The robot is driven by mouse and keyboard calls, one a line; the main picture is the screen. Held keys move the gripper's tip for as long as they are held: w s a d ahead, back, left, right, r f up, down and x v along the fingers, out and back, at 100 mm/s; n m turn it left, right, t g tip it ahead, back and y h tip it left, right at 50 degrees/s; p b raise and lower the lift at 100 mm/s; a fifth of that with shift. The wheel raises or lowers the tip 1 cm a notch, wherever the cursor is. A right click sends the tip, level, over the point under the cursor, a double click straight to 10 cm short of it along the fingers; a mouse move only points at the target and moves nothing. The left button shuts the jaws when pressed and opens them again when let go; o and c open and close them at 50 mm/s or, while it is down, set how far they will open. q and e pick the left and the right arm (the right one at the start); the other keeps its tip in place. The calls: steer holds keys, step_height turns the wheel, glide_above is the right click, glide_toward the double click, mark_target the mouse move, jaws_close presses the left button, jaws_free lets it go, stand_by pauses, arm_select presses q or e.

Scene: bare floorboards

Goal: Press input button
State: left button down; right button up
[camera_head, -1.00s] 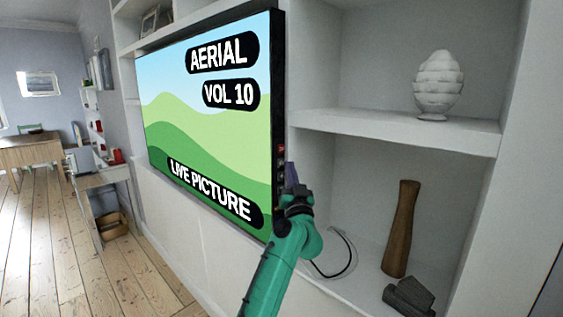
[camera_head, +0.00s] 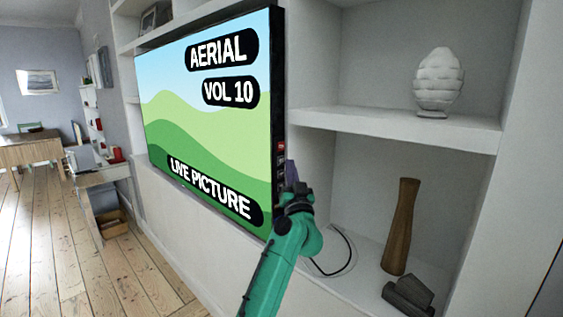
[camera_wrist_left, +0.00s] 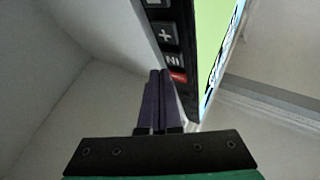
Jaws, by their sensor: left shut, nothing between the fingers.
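The television (camera_head: 205,120) shows a green hill picture with the words AERIAL, VOL 10 and LIVE PICTURE. Its side edge carries a column of buttons. In the left wrist view, the input button (camera_wrist_left: 173,61), marked IN, sits between a plus button (camera_wrist_left: 166,34) and a red button (camera_wrist_left: 179,77). The red button also shows near the top of the column in the head view (camera_head: 281,147). My left gripper (camera_wrist_left: 160,72) is shut and empty, its tips close beside the input button. I cannot tell whether they touch it. My right gripper is not in view.
White shelves stand right of the television, with a white ornament (camera_head: 438,82), a brown wooden vase (camera_head: 401,228) and a dark object (camera_head: 408,296). A black cable (camera_head: 345,258) lies on the lower shelf. Open floorboards (camera_head: 100,260) and a desk are at left.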

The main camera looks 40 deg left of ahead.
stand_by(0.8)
arm_select(q)
steer(key=shift+a+p, duration=0.45)
steer(key=shift+p, duration=0.35)
steer(key=shift+a+p, duration=0.4)
steer(key=shift+p, duration=0.1)
stand_by(0.3)
steer(key=shift+d+p, duration=0.7)
steer(key=shift+d, duration=0.1)
